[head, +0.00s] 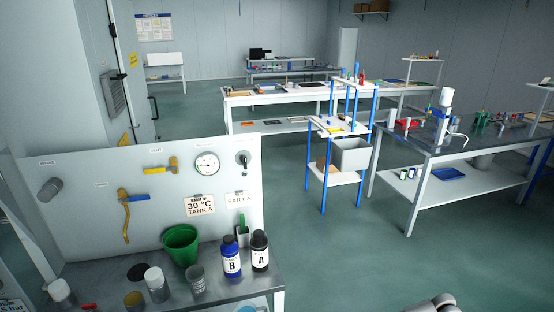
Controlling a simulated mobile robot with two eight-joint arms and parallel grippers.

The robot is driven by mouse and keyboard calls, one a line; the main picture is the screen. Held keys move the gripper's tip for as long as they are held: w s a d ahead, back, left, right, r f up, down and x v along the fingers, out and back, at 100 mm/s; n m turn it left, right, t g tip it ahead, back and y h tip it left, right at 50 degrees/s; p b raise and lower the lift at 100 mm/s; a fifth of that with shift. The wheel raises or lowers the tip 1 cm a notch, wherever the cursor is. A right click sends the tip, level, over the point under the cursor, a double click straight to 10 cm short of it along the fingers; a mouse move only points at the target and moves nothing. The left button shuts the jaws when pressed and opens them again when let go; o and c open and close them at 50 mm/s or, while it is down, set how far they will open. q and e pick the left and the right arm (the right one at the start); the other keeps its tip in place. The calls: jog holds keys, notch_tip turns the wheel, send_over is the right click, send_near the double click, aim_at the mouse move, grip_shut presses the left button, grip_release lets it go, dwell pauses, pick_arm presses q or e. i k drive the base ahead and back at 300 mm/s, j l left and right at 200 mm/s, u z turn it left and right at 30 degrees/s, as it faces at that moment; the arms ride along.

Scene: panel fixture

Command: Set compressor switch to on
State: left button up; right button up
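A pale upright panel (110,215) stands at the left above a metal bench. A small dark switch-like knob (242,158) sits at the panel's upper right, with a small label above it that is too small to read. I cannot tell its setting or confirm that it is the compressor switch. A round gauge (207,163) is to its left. Neither gripper shows; only a pale rounded part, likely of my arm, appears at the bottom right edge.
On the panel's bench (225,290) stand a green bucket (181,244), a blue bottle (231,259), a black bottle (260,252) and several jars. A blue-posted cart (323,190) and a workbench (440,143) stand right. Green floor between is clear.

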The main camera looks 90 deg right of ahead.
aim_at(244, 158)
jog(key=z, duration=2.95)
